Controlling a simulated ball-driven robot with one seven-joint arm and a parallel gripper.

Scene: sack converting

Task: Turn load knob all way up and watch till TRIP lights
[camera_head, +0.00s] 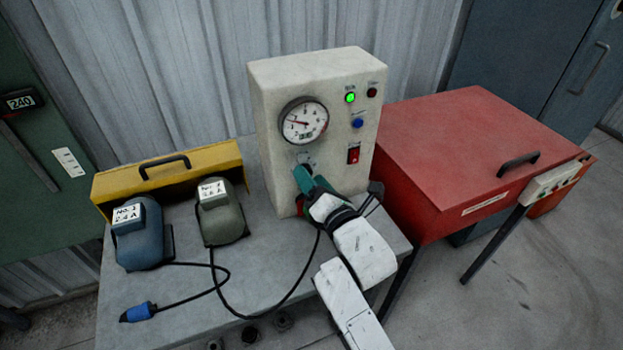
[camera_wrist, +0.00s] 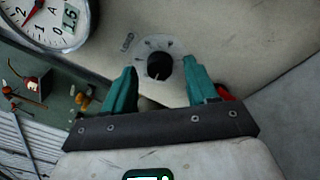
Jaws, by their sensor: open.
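The load knob (camera_wrist: 159,65) is black and round, on a pale dial plate on the front of the cream test box (camera_head: 268,110). My gripper (camera_wrist: 159,72) is open, with one teal finger on each side of the knob and visible gaps between. In the head view my gripper (camera_head: 308,180) covers the knob at the lower front of the box. A green lamp (camera_head: 350,98) is lit; the dark red lamp (camera_head: 372,92) beside it looks unlit. Its label is too small to read. The gauge (camera_head: 304,120) has a red needle; its small display (camera_wrist: 71,16) seems to read 1.6.
A blue button (camera_head: 358,123) and red switch (camera_head: 353,154) are right of the gauge. A blue motor (camera_head: 139,238) and green-grey motor (camera_head: 221,215) stand left, before a yellow cover (camera_head: 210,160). A loose blue plug (camera_head: 139,312) lies in front. A red cabinet (camera_head: 470,150) stands right.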

